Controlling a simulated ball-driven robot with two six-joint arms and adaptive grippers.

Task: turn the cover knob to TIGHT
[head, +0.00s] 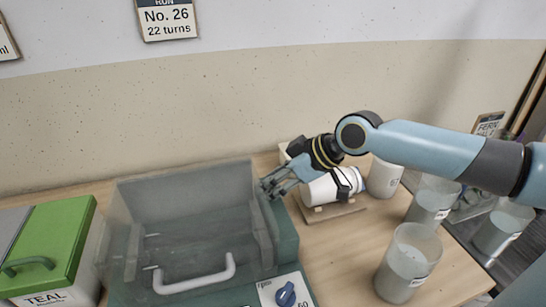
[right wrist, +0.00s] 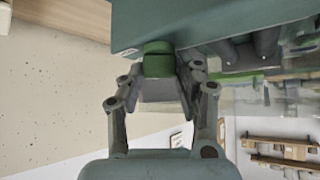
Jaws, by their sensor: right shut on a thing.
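The grey-green machine with a clear cover (head: 190,205) stands at the middle of the table. My right gripper (head: 270,187) reaches its right side near the back. In the right wrist view, my right gripper (right wrist: 163,88) is shut around a green cylindrical knob (right wrist: 159,62) on the machine's side wall (right wrist: 205,22). I take this to be the cover knob. The fingers hide part of it, and I cannot read any TIGHT mark or its setting. In the head view the knob is hidden behind the gripper. My left gripper is not in view.
A blue dial (head: 286,295) is on the machine's front. Grey buckets (head: 407,262) stand at the right. A green-lidded TEAL box (head: 50,245) is at the left. The table between machine and buckets is clear.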

